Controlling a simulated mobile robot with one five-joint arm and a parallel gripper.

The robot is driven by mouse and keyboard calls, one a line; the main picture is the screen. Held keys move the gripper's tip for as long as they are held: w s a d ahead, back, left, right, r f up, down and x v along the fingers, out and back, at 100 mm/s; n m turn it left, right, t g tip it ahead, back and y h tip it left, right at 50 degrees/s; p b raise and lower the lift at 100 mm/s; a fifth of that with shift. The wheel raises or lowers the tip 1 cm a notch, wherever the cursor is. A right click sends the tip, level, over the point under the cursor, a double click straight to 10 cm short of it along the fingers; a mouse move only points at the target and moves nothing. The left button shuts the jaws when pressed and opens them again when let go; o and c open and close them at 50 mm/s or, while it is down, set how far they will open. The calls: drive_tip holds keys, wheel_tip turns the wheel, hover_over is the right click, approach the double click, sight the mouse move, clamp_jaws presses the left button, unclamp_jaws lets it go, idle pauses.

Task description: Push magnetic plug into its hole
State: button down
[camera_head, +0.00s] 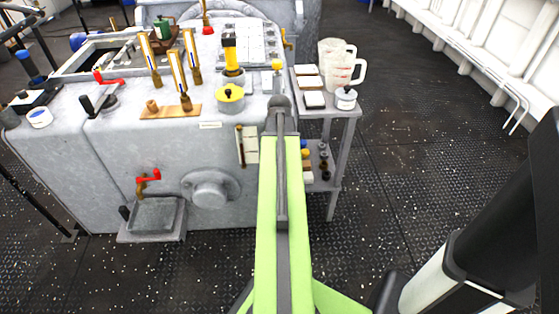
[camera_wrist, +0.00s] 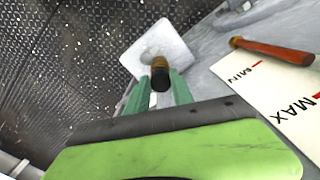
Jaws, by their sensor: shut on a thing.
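In the wrist view, my gripper (camera_wrist: 160,86) has two green fingers, shut on a small plug (camera_wrist: 159,73). The plug has a brass-coloured part and a black end and shows between the fingertips. I take it for the magnetic plug. In the head view my arm hides the gripper and plug. I cannot make out the plug's hole in either view.
A MIN/MAX card (camera_wrist: 290,98) and a brown-handled rod (camera_wrist: 270,49) are on the machine beside my gripper. A round flange (camera_head: 210,190) and red-handled tap (camera_head: 148,178) stick out. A side table (camera_head: 333,112) with jugs stands right. The dark floor (camera_head: 430,150) is open.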

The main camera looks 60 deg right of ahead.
drive_tip(key=shift+f+b, duration=0.5)
drive_tip(key=shift+f, duration=0.05)
drive_tip(key=c, duration=1)
unclamp_jaws()
drive_tip(key=shift+c, duration=0.2)
drive_tip(key=shift+r, duration=0.1)
wheel_tip(320, 180, up, 17)
drive_tip(key=p, duration=1.7)
drive_tip(key=shift+r, duration=0.15)
